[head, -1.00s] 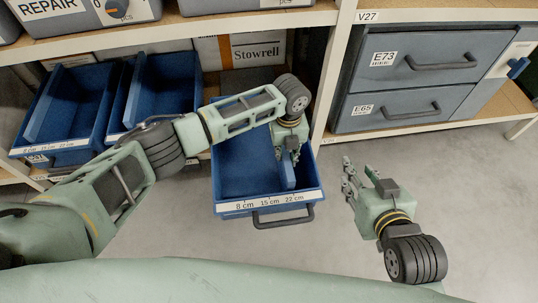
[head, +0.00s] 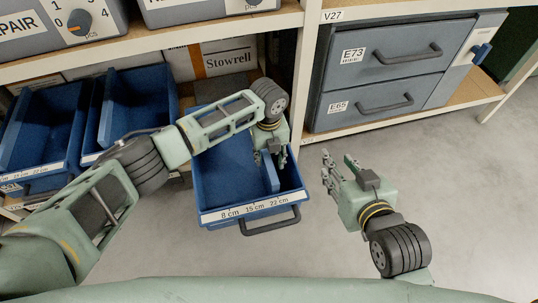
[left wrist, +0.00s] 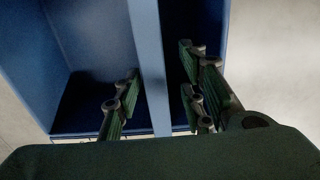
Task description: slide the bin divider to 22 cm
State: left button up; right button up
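The blue bin (head: 220,165) is pulled out below the shelf. Its front label strip (head: 255,207) reads 8 cm, 15 cm and 22 cm. The blue divider (head: 271,176) stands upright in the right part of the bin, its front end close to the 22 cm mark; the exact alignment is unclear. My left gripper (head: 270,158) reaches down into the bin over the divider. In the left wrist view, its fingers are apart on both sides of the divider (left wrist: 148,60), with visible gaps. My right gripper (head: 340,170) is open and empty, right of the bin.
Two more blue bins (head: 38,125) (head: 137,105) sit at the left on the lower shelf. A Stowrell box (head: 225,60) is behind the pulled-out bin. Grey drawers E73 (head: 385,60) and E65 (head: 355,108) are at the right. The floor (head: 460,190) at right is clear.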

pick_arm(q)
notch_tip(320, 180, up, 12)
dwell(0.4)
jog(key=shift+s+f, duration=0.1)
dwell(0.4)
